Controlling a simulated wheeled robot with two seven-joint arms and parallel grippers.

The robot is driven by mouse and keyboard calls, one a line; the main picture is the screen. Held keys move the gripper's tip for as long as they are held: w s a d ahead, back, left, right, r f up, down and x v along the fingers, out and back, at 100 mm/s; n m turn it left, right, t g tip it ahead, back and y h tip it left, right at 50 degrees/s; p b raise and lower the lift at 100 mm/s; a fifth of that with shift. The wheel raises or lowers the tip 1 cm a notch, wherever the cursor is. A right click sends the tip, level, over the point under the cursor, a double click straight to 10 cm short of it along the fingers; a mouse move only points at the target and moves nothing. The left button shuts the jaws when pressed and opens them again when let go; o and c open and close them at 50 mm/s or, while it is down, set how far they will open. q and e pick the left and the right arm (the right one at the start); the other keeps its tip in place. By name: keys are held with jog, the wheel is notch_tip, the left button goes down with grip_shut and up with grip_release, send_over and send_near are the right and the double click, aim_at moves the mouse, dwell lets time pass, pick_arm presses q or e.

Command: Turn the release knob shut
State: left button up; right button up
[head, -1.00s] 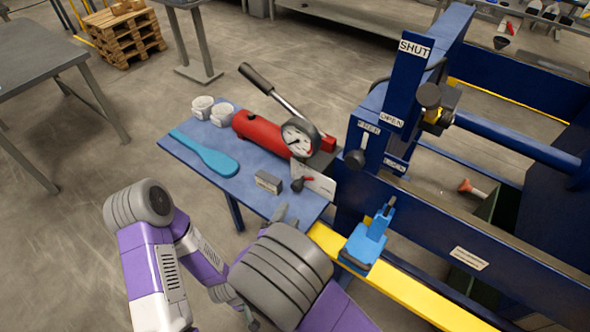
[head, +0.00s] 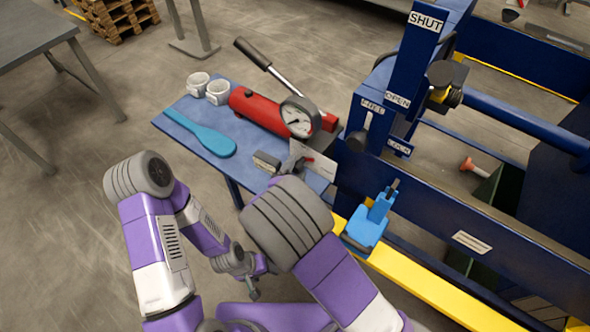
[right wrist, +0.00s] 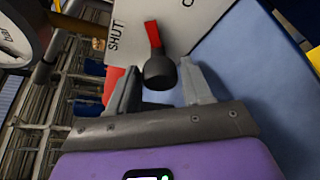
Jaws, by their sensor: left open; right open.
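The release knob (right wrist: 159,74) is dark and round with a red pointer (right wrist: 152,35), in front of a white plate (right wrist: 190,25) marked SHUT on the left and a partly cut-off label starting with O. The pointer points up in the right wrist view, between the two labels. My right gripper (right wrist: 160,69) is open, its fingers either side of the knob with gaps showing. In the head view my right gripper (head: 298,158) hides most of the knob; only a bit of red shows. My left gripper (head: 252,286) hangs low, open and empty, away from the blue table.
The red pump (head: 262,112) with its gauge (head: 299,117) and long handle stands behind the knob. The blue press frame (head: 440,185) stands to the right.

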jog(key=c, duration=0.7)
jog(key=shift+c, duration=0.2)
jog(key=shift+r+n+g+p, duration=0.25)
jog(key=shift+n+g+p, duration=0.25)
jog(key=shift+n+p, duration=0.55)
jog(key=n+g+h+p, duration=0.1)
jog(key=n+p, duration=0.1)
jog(key=p, duration=0.1)
jog(key=shift+w+a+h, duration=0.1)
jog(key=shift+h, duration=0.2)
jog(key=shift+a+n+g+h+p, duration=0.1)
jog(key=shift+n+g+h+p, duration=0.4)
jog(key=shift+n+p, duration=0.6)
jog(key=shift+n+g+h+p, duration=0.4)
jog(key=shift+n+p, duration=0.15)
jog(key=shift+p, duration=0.25)
jog(key=shift+f, duration=0.1)
